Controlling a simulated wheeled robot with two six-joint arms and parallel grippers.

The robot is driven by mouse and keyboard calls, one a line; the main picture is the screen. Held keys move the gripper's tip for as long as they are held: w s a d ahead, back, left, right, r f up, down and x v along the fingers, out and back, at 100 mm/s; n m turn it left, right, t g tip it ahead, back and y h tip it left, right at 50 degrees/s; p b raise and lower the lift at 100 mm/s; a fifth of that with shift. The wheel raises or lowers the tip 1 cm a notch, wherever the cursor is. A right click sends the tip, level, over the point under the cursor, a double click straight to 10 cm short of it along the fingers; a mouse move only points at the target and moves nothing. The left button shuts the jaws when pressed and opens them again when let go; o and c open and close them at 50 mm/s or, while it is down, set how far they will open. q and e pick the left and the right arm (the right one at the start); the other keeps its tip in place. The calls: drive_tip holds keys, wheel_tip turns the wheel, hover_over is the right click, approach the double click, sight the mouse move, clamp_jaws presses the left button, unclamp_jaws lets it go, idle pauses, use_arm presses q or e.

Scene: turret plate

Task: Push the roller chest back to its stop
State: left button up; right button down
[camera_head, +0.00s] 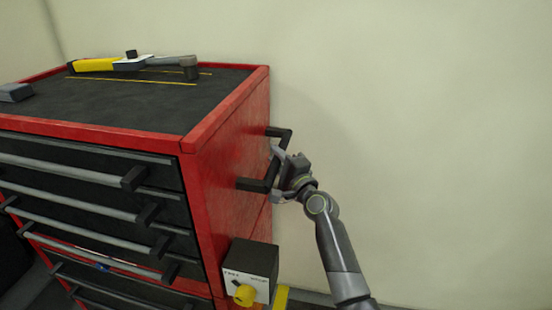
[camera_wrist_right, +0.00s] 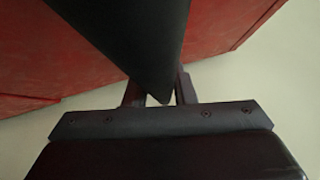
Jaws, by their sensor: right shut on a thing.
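The roller chest (camera_head: 231,135) is red with dark drawers and stands at the left of the head view. A black side handle (camera_head: 258,184) sticks out from its right side. My right gripper (camera_head: 279,172) is at this handle and shut on it. In the right wrist view the dark handle (camera_wrist_right: 140,45) runs down between the two fingers (camera_wrist_right: 160,98), with the red chest side (camera_wrist_right: 60,60) behind it. My left gripper does not show. The chest's stop cannot be made out.
A yellow and grey tool (camera_head: 130,64) lies on the chest's dark top, with a grey block (camera_head: 15,92) at the left edge. A box with a yellow knob (camera_head: 248,272) sits low beside the chest, near a yellow strip (camera_head: 281,297). A pale wall (camera_head: 420,120) stands behind.

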drive_tip(key=shift+a, duration=0.1)
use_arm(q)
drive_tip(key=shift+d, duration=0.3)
use_arm(e)
drive_tip(key=c, duration=1.2)
unclamp_jaws()
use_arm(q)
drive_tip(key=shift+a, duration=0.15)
use_arm(e)
drive_tip(key=shift+s+f, duration=0.1)
drive_tip(key=shift+s, duration=0.15)
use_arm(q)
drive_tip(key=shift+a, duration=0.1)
use_arm(e)
drive_tip(key=v, duration=1.7)
